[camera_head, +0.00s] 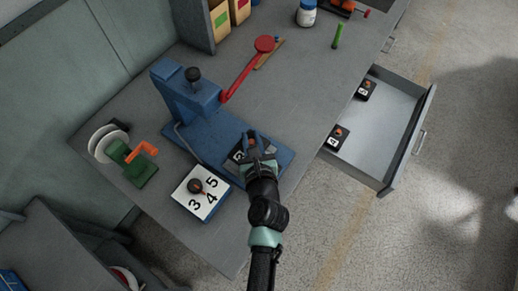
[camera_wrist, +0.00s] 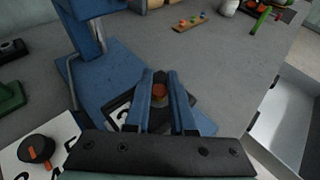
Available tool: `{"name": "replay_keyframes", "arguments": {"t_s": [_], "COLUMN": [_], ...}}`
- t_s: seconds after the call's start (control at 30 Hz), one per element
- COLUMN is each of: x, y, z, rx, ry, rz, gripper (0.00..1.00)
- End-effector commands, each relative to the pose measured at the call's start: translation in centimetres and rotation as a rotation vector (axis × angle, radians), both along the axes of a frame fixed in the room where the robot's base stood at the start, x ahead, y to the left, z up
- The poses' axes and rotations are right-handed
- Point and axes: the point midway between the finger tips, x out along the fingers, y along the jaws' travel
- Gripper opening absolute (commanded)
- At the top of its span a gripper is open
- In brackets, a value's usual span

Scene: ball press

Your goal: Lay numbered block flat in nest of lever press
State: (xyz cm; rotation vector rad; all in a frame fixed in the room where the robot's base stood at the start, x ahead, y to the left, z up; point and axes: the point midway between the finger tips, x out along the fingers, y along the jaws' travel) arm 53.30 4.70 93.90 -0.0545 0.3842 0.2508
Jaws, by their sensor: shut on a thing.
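The blue lever press (camera_head: 190,97) stands on the bench with its red lever (camera_head: 240,72) reaching up and right. Its blue base plate (camera_head: 278,158) also shows in the wrist view (camera_wrist: 97,82). My gripper (camera_head: 252,142) is over the right part of this base. In the wrist view my gripper (camera_wrist: 160,88) has its blue fingers closed around a small orange-brown knob (camera_wrist: 160,91). A dark numbered block (camera_wrist: 117,110) with a white face shows beneath the fingers, partly hidden; it also shows in the head view (camera_head: 238,156). The nest is hidden, and I cannot tell whether the block touches the base.
A white plate (camera_head: 213,204) with 3, 4, 5 and a dark knob lies in front of the press. An open drawer (camera_head: 385,135) at right holds two similar blocks. The bench behind the press is mostly clear.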

Motion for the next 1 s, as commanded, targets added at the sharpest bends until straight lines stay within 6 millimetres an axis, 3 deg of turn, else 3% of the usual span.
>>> {"name": "replay_keyframes", "arguments": {"t_s": [0.13,0.67,1.0], "x": [0.9,0.9,0.9], "y": [0.5,0.5,0.5], "z": [0.6,0.7,-2.7], "rx": [0.006,0.008,0.008], "ry": [-0.002,-0.002,-0.003], "rz": [0.011,0.01,0.009], "gripper": [0.0,0.0,0.0]}}
